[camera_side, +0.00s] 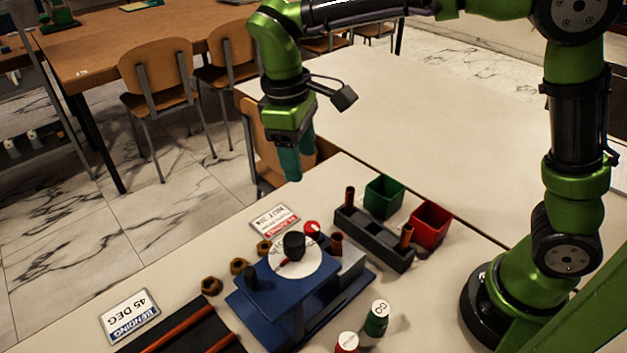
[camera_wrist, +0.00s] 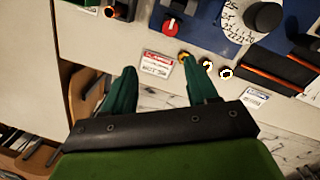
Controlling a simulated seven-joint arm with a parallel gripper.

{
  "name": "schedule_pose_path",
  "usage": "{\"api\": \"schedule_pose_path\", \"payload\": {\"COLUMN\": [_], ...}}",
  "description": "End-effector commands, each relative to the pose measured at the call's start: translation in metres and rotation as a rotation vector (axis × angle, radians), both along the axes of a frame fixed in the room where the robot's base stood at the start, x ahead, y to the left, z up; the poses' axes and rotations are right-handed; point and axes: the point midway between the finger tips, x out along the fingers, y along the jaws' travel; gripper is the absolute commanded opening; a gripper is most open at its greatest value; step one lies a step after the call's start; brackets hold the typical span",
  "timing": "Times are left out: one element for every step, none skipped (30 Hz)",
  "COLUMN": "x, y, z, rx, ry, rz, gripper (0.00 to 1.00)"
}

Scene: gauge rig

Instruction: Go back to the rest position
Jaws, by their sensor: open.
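My gripper (camera_side: 290,163) hangs from my arm in the side view, pointing down above the far edge of the table (camera_side: 345,172). It is well clear of the gauge rig (camera_side: 288,290), a blue base with a white dial and a black knob. In the wrist view, the two green fingers of my gripper (camera_wrist: 160,88) are spread apart with nothing between them. Beyond them, the wrist view shows the white dial (camera_wrist: 235,18) and a red knob (camera_wrist: 170,27).
A dark rack (camera_side: 372,240) holds copper pieces. A green bin (camera_side: 384,197) and a red bin (camera_side: 430,224) stand beside it. A sign reading "45 DEG" (camera_side: 130,315) lies at the left. Two small canisters, green (camera_side: 377,318) and red (camera_side: 347,343), stand in front. Chairs (camera_side: 160,75) stand behind.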

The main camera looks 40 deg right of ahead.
Motion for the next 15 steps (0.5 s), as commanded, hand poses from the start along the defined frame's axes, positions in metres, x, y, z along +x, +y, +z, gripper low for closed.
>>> {"api": "schedule_pose_path", "payload": {"x": [-0.011, -0.016, -0.025, -0.031, -0.038, -0.046, -0.053, -0.06, -0.069, -0.076, -0.082, -0.091, -0.097, -0.103, -0.111], "y": [-0.015, -0.022, -0.031, -0.037, -0.044, -0.053, -0.059, -0.065, -0.073, -0.079, -0.085, -0.092, -0.097, -0.102, -0.107], "z": [0.007, 0.009, 0.012, 0.014, 0.016, 0.018, 0.019, 0.02, 0.021, 0.021, 0.021, 0.022, 0.021, 0.021, 0.021], "rx": [0.04, 0.066, 0.101, 0.129, 0.156, 0.194, 0.222, 0.25, 0.288, 0.316, 0.342, 0.377, 0.401, 0.422, 0.447], "ry": [-0.049, -0.078, -0.116, -0.145, -0.174, -0.212, -0.24, -0.269, -0.307, -0.335, -0.362, -0.399, -0.424, -0.449, -0.478], "rz": [-0.067, -0.108, -0.166, -0.21, -0.257, -0.318, -0.363, -0.408, -0.467, -0.513, -0.556, -0.609, -0.644, -0.679, -0.714], "gripper": [0.58, 0.58, 0.58, 0.58, 0.58, 0.58, 0.58, 0.58, 0.58, 0.58, 0.58, 0.58, 0.58, 0.58, 0.58]}}
